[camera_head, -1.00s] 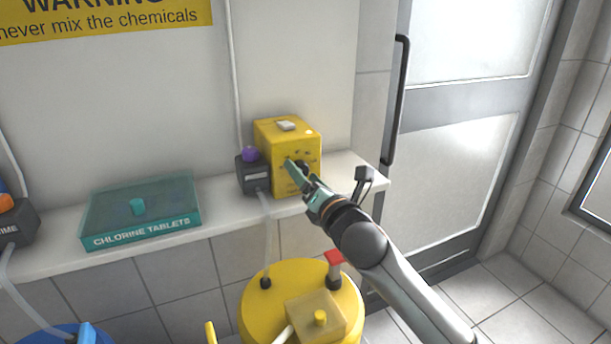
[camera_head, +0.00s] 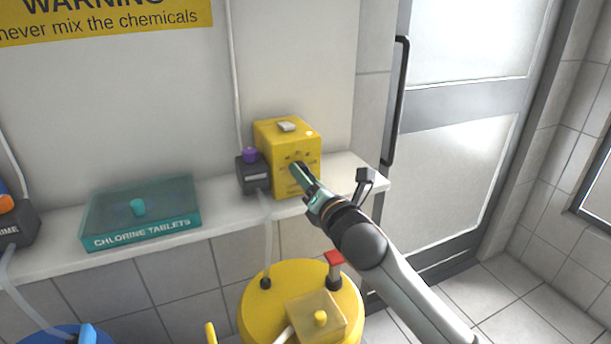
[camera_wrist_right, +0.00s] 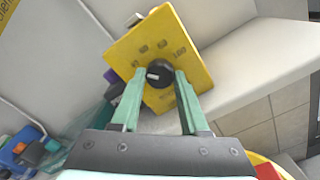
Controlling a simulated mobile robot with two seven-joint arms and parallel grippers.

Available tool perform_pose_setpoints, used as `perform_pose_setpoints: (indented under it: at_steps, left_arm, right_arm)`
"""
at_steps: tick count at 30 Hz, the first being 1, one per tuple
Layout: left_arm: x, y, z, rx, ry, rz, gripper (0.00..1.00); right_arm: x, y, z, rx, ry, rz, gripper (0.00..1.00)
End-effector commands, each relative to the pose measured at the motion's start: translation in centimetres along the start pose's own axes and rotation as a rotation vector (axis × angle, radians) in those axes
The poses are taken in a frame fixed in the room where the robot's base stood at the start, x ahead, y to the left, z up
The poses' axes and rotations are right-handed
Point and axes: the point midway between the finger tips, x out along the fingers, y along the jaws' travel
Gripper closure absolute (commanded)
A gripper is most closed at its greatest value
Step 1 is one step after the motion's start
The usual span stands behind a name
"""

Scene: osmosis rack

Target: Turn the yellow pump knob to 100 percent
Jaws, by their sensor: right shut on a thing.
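The yellow pump (camera_head: 272,140) stands on the white shelf, its front face towards me. In the right wrist view its face (camera_wrist_right: 192,68) carries a round black knob (camera_wrist_right: 158,82) with a white pointer mark, and printed numbers arc above the knob. The mark points to the left in that view, away from the 100 print at the upper right. My right gripper (camera_head: 297,168) reaches the pump's front from the lower right. In the wrist view its two green fingers (camera_wrist_right: 160,74) sit on either side of the knob, shut on it. My left gripper is not in view.
A dark box with a purple cap (camera_head: 250,155) stands beside the pump. A teal chlorine tablets box (camera_head: 165,222) lies further left on the shelf (camera_head: 220,216). A yellow tank (camera_head: 258,300) with a red-topped fitting (camera_head: 333,257) stands below. A door is at the right.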

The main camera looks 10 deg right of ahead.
Motion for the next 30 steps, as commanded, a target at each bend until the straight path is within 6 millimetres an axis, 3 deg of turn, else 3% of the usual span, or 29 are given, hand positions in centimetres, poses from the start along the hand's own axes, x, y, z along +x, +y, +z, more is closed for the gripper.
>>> perform_pose_setpoints:
  at_steps: [8,22,30]
  left_arm:
    - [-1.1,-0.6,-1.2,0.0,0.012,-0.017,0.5]
    - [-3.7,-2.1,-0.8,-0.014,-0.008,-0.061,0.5]
    - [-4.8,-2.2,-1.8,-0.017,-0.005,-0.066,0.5]
  right_arm:
    - [0.0,0.2,0.2,0.145,0.003,-0.002,1.0]
    - [0.0,0.2,0.1,0.582,0.002,-0.004,1.0]
    - [0.0,0.1,0.1,0.838,0.001,-0.004,1.0]
